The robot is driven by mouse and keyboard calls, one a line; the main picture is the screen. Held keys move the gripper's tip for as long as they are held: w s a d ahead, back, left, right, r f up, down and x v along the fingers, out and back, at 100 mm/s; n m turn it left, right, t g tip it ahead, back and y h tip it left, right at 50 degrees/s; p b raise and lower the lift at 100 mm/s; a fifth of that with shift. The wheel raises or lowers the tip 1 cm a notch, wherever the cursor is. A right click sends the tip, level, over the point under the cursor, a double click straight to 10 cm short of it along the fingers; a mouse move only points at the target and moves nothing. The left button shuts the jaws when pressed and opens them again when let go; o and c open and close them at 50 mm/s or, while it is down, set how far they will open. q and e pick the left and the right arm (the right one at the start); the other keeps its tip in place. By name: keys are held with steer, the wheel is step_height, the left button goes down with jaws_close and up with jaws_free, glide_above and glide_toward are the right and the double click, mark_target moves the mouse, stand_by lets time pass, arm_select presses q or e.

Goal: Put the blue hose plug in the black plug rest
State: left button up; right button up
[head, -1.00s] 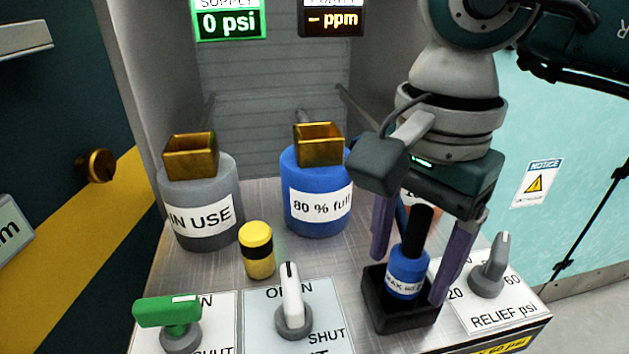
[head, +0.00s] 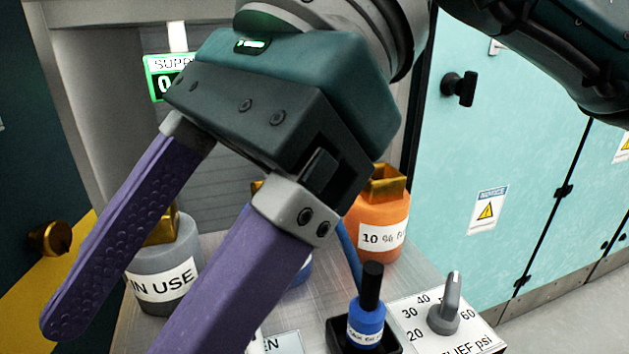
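The blue hose plug (head: 367,321) with its black top stands upright in the black plug rest (head: 336,338) at the bottom of the head view. A blue hose (head: 349,255) runs up behind it. My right gripper (head: 120,345) is large and close to the camera, its two purple fingers spread wide with nothing between them. It is apart from the plug, to its left and nearer the camera. The lower part of the rest is cut off by the frame edge. My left gripper is not in view.
A grey bottle (head: 163,285) marked IN USE stands at the left and an orange bottle (head: 377,225) stands behind the plug. The relief knob (head: 444,312) is just right of the rest. My gripper hides much of the panel. Teal cabinets (head: 500,130) stand at the right.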

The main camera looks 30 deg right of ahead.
steer(key=a+r+m+t+y, duration=0.1)
steer(key=a+r+m+y, duration=0.55)
steer(key=r+y, duration=0.45)
steer(key=w+d+r+m+t+h, duration=0.3)
steer(key=w+d+m+t+h, duration=0.15)
steer(key=m+t, duration=0.7)
steer(key=w+d+r+m+t+h, duration=0.3)
steer(key=w+d+m+t, duration=0.45)
steer(key=m, duration=0.65)
steer(key=w+d+f+m+t+h, duration=0.1)
steer(key=d+f+m+t+h, duration=0.1)
steer(key=d+f+m+h, duration=0.4)
steer(key=m+g+h, duration=0.8)
steer(key=m+g, duration=0.5)
steer(key=m, duration=0.2)
glide_toward(378, 329)
steer(key=shift+y, duration=0.25)
steer(key=x, duration=0.6)
steer(key=shift+d, duration=0.2)
steer(key=s+f+m+g, duration=0.1)
steer(key=s+f+g, duration=0.2)
steer(key=s, duration=0.5)
steer(key=shift+a+f+g+y, duration=0.35)
steer(key=shift+f+g+y, duration=0.05)
steer(key=shift+f, duration=0.05)
steer(key=shift+s, duration=0.1)
